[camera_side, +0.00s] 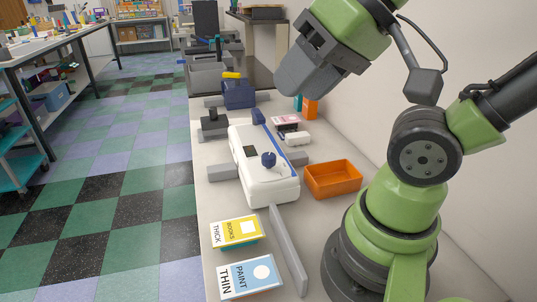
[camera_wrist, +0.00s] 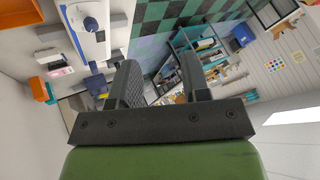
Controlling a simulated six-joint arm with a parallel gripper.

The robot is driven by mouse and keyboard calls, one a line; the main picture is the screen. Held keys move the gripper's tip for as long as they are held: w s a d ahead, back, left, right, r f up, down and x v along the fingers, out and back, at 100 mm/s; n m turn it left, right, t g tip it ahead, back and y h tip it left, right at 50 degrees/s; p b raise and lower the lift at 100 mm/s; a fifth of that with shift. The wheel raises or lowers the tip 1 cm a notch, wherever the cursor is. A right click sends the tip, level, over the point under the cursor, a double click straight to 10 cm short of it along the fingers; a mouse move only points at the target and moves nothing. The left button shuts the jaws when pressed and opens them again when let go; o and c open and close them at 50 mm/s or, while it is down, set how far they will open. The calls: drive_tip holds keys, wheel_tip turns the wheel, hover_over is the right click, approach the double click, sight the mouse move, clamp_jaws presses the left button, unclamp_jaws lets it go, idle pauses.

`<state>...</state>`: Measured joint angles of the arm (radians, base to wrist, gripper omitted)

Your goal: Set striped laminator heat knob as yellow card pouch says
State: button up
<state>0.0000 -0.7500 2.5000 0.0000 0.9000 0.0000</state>
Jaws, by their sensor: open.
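The white laminator (camera_side: 262,185) stands on the bench with a dark blue knob (camera_side: 268,159) on top and a blue line along its right edge. It also shows at the upper left of the wrist view (camera_wrist: 88,45), with its knob (camera_wrist: 91,24). The knob's setting marks are too small to read. A yellow card pouch (camera_side: 236,232) in front reads "THICK" and "BOOKS". A blue card pouch (camera_side: 250,275) nearer the camera reads "THIN" and "PAINT". My gripper (camera_side: 298,88) is open and empty, high above the bench and beyond the laminator; its fingers show in the wrist view (camera_wrist: 160,62).
An orange tray (camera_side: 333,178) lies right of the laminator. A thin grey upright panel (camera_side: 288,250) stands beside the pouches. A blue device (camera_side: 238,94) and a small dark-topped block (camera_side: 214,122) stand behind. The wall bounds the bench's right side.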

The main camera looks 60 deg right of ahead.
drive_tip(key=shift+o, duration=1.7)
drive_tip(key=shift+w, duration=0.2)
drive_tip(key=n+g+h, duration=0.2)
drive_tip(key=n+g, duration=0.5)
drive_tip(key=n, duration=0.7)
hover_over(268, 155)
wheel_tip(268, 155, down, 13)
drive_tip(key=shift+a+f, duration=0.1)
drive_tip(key=shift+f, duration=0.1)
wheel_tip(268, 155, down, 9)
drive_tip(key=shift+r, duration=0.1)
drive_tip(key=shift+c, duration=0.4)
drive_tip(key=c, duration=0.8)
